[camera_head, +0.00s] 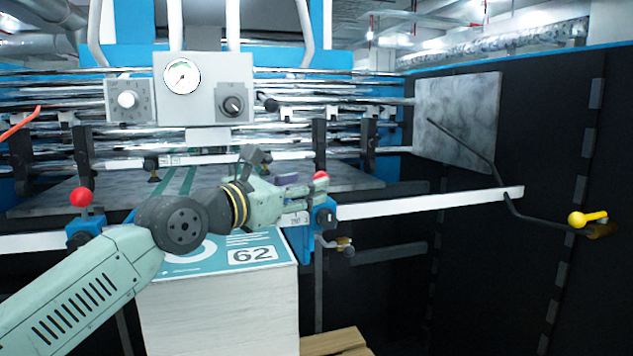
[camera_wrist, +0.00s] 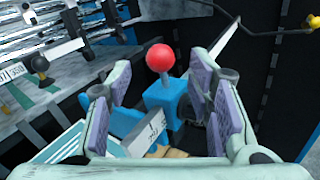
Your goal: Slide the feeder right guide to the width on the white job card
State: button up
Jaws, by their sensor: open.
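The feeder right guide (camera_head: 323,216) is a blue block with a red ball knob (camera_head: 320,176) on the white rail (camera_head: 430,203). My gripper (camera_head: 318,188) is open at this knob. In the wrist view, the red knob (camera_wrist: 160,57) and blue block (camera_wrist: 160,97) show between the spread fingers of my gripper (camera_wrist: 162,76), with gaps on both sides; I cannot tell how far in they are. A white card (camera_head: 251,254) reading 62 lies on the paper stack (camera_head: 220,310). A pale scale strip (camera_wrist: 147,133) shows beside the block; its figures are not legible to me.
The left guide (camera_head: 85,228), with a red knob, sits left on the rail. A bent black crank with a yellow handle (camera_head: 588,218) sticks out at right. A control box (camera_head: 180,95) with a gauge stands above the feed table. The rail right of the right guide is clear.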

jog(key=v, duration=0.6)
jog(key=shift+s+a, duration=0.15)
jog(key=shift+s, duration=0.05)
